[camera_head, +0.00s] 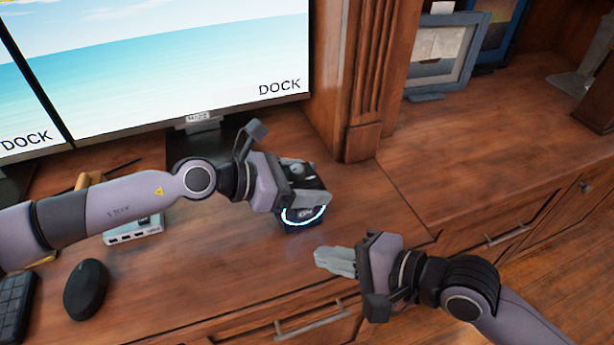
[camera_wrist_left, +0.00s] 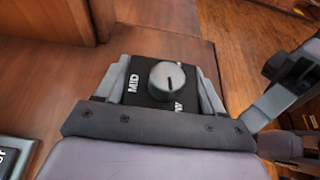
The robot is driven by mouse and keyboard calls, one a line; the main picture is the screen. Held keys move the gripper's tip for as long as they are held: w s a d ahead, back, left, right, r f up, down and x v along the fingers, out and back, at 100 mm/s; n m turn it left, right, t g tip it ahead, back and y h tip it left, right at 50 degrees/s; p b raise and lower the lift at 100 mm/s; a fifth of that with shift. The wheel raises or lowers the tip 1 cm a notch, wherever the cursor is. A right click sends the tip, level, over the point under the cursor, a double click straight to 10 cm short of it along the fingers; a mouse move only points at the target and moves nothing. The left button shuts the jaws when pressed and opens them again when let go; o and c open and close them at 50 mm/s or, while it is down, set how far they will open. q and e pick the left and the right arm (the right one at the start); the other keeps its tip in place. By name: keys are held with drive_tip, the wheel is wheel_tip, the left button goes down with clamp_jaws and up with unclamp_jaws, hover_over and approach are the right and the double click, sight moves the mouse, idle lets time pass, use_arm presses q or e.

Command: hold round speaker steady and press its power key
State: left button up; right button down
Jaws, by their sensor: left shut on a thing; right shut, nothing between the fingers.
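The speaker (camera_head: 303,215) is a small dark unit on the wood desk with a glowing white-blue ring on its front. In the left wrist view its black top (camera_wrist_left: 150,97) carries a grey knob and white lettering reading MID. My left gripper (camera_head: 308,188) is shut on the speaker, with a finger on either side of its top, and covers part of it in the head view. My right gripper (camera_head: 322,258) is shut and empty, apart from the speaker, below and slightly right of it in the picture. I cannot make out a power key.
A monitor (camera_head: 170,60) stands behind the speaker, and a wood pillar (camera_head: 363,80) rises at its back right. A grey port hub (camera_head: 135,232), a black mouse (camera_head: 86,290) and a keyboard (camera_head: 15,305) lie to the left. Picture frames (camera_head: 445,55) stand at right on otherwise mostly clear wood.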

use_arm(q)
drive_tip(key=o, duration=1.3)
drive_tip(key=shift+o, duration=0.2)
drive_tip(key=shift+a, duration=0.1)
